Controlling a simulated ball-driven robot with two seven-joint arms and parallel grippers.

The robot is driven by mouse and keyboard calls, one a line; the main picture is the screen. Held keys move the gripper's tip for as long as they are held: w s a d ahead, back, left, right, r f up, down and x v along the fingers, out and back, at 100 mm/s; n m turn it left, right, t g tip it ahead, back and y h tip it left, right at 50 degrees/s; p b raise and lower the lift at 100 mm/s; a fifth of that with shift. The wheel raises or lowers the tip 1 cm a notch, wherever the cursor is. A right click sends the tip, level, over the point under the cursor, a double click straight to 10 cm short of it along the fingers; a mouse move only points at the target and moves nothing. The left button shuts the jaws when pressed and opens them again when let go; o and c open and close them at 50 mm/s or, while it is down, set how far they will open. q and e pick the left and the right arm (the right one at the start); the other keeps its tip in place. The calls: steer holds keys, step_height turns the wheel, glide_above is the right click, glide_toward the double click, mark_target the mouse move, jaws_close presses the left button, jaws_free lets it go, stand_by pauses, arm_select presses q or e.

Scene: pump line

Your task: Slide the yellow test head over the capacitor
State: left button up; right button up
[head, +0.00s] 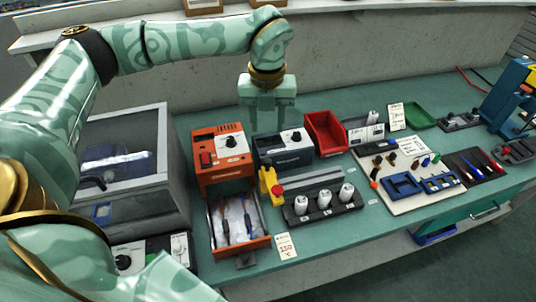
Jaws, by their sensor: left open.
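The yellow test head (270,185), with a red knob, stands on the green bench left of the grey rail and the black holder. Three white capacitors stand upright in the black holder (322,212): a left one (301,206), a middle one (324,199) and a right one (347,193). The test head is beside the left capacitor, not over it. My left gripper (267,122) is open and points down behind the dark blue instrument, apart from the test head. Its fingertips are partly hidden by the instrument. My right gripper is not in view.
An orange instrument (220,158) and an orange-fronted tray (240,248) stand left of the test head. The dark blue instrument (284,151) and a red bin (325,132) are behind it. A white board (405,178) with parts lies right. A grey lidded box (130,185) stands far left.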

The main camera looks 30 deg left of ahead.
mark_target(267, 160)
arm_select(q)
step_height(267, 160, down, 12)
steer(key=shift+r+b, duration=0.25)
steer(key=shift+b, duration=0.8)
steer(key=shift+f, duration=0.4)
